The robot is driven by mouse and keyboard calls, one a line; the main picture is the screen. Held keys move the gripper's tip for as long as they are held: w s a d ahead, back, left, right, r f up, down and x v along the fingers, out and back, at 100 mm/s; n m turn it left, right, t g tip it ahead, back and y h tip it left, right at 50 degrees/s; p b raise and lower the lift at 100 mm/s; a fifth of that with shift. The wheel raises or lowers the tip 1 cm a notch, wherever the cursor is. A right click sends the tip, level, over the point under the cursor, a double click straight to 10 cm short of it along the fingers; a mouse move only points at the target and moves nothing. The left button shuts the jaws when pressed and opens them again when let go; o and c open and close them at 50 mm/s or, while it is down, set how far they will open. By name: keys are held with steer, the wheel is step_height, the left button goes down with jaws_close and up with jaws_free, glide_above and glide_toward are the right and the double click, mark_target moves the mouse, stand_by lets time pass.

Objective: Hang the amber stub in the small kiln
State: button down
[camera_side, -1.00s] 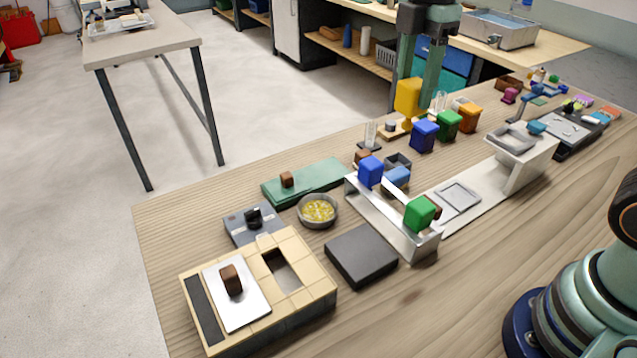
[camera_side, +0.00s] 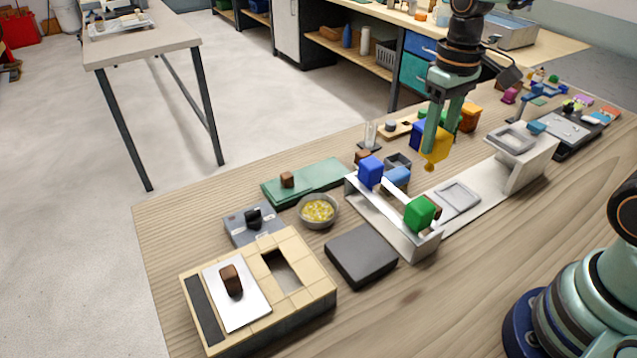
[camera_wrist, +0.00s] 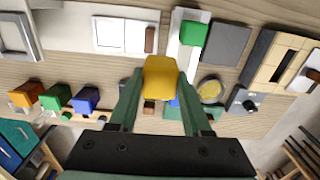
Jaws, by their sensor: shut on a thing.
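My gripper (camera_side: 437,138) is shut on the amber stub (camera_side: 437,148), a yellow block with a small rounded amber end showing below it. It hangs in the air just beyond the white trough. In the wrist view the stub's yellow block (camera_wrist: 160,77) sits between the fingertips (camera_wrist: 159,95). The small kiln (camera_side: 318,288) is a tan brick box at the front left, with a dark square opening (camera_side: 282,270) in its top. A metal plate (camera_side: 250,309) with a brown knob (camera_side: 231,280) lies on the kiln beside the opening.
A white trough (camera_side: 405,237) carries a blue block (camera_side: 371,171) and a green block (camera_side: 420,213). A dark slab (camera_side: 361,255), a bowl of yellow bits (camera_side: 318,210) and a grey device (camera_side: 254,226) surround the kiln. An orange block (camera_side: 470,117) stands behind my gripper.

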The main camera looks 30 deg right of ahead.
stand_by(0.5)
steer(key=a+f, duration=0.3)
steer(key=a, duration=1.3)
steer(key=a+f, duration=0.2)
steer(key=a, duration=1.3)
steer(key=shift+w+f, duration=0.1)
steer(key=shift+f, duration=2.5)
steer(key=shift+c, duration=1.3)
jaws_free()
